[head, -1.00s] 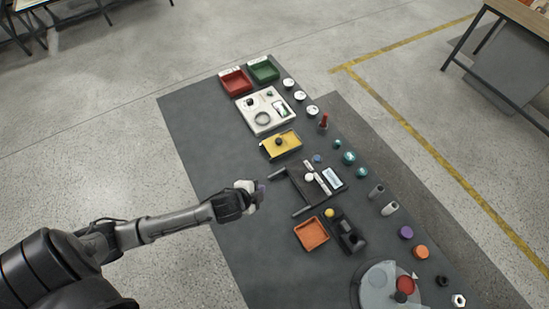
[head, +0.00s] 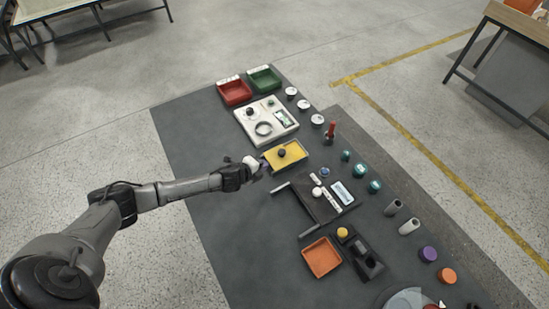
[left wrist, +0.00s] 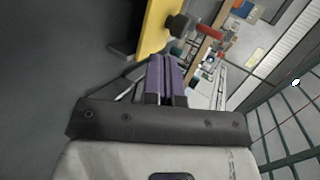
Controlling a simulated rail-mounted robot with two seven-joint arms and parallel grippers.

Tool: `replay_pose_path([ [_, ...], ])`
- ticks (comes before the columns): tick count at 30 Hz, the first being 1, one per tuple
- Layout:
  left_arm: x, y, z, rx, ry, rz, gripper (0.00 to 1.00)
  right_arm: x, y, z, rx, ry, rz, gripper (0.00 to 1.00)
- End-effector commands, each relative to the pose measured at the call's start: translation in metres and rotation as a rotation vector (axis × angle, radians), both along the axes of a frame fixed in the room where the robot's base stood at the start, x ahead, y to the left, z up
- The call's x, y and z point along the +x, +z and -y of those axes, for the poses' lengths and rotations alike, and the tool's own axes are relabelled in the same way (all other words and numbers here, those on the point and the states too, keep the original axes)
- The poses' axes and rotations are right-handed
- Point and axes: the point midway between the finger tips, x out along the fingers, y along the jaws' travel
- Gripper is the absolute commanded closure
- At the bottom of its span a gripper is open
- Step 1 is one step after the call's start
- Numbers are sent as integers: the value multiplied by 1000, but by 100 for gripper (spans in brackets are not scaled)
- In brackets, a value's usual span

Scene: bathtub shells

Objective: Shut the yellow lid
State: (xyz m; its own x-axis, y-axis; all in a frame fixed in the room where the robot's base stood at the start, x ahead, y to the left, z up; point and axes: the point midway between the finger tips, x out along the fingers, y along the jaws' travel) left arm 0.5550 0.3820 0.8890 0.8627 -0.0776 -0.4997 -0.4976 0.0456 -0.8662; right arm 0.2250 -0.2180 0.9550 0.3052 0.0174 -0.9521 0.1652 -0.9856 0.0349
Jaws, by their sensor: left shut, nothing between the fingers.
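The yellow lid (head: 292,160) with a dark round knob (head: 282,152) is on a dark shallow box near the middle of the bench in the head view. In the left wrist view the yellow lid (left wrist: 153,32) shows at the top, with the knob (left wrist: 180,25) on its right face. I cannot tell how far open the lid is. My left gripper (head: 264,169) is by the near left edge of the box. Its purple fingers (left wrist: 166,72) are together and empty, just short of the lid in the left wrist view.
A dark handled panel (head: 318,200) and orange tray (head: 321,258) lie on the near side. The bench's left strip (head: 195,145) is clear.

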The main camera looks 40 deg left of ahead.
Motion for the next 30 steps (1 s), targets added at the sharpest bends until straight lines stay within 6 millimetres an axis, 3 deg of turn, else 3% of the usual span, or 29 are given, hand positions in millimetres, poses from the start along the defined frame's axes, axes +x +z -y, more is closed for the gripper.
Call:
replay_pose_path([
  [5, 28, -16, 3, 0, 2, 1, 100, 0, -6, -2, 5, -3, 0, 57],
  [12, 54, -14, 5, 0, 1, 1, 100, 0, -6, -2, 6, -3, 0, 57],
  [30, 65, -15, 6, -1, 1, -1, 100, 1, -6, 1, -5, 4, 1, 57],
])
